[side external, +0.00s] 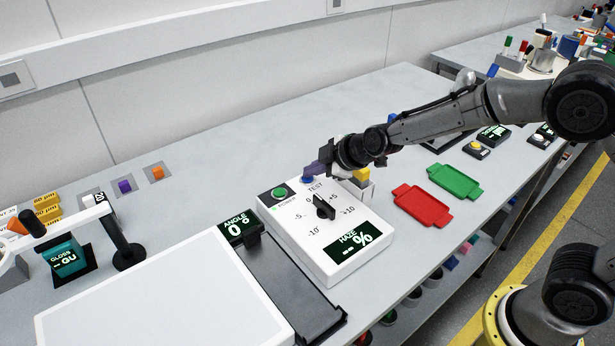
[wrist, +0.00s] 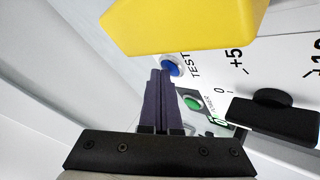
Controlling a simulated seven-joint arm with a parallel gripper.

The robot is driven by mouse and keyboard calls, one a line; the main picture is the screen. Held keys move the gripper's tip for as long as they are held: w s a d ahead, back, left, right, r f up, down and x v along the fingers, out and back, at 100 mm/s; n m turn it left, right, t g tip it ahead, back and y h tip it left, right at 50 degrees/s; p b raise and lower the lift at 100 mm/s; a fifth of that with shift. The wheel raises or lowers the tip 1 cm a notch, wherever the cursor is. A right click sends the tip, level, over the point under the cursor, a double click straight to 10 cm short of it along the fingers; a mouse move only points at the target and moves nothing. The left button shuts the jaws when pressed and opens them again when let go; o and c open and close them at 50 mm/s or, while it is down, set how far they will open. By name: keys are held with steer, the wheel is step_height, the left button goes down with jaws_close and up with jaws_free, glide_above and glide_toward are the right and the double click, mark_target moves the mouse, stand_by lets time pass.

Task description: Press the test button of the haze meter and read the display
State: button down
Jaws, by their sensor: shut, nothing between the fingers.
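The haze meter (side external: 287,222) is a white box with a black knob (side external: 324,207), a green button (side external: 279,192) and a blue button (side external: 307,180) by the word TEST. Its dark display (side external: 354,241) shows "HAZE", small dashes and "%". My gripper (side external: 310,174) is shut and empty, its purple-grey fingertips right at the blue button. In the wrist view the fingertips (wrist: 160,73) lie beside the blue button (wrist: 173,66); I cannot tell whether they touch it. The wrist view also shows the green button (wrist: 193,103) and the knob (wrist: 272,98).
A yellow-topped block (side external: 362,174) stands close behind the meter and looms as a yellow shape (wrist: 185,25) in the wrist view. A red tray (side external: 422,207) and a green tray (side external: 455,181) lie to the right. A white panel (side external: 165,300) and an angle display (side external: 238,228) are at left.

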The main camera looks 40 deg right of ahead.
mark_target(312, 180)
stand_by(0.3)
steer(key=shift+r, duration=0.7)
steer(key=shift+r, duration=2.5)
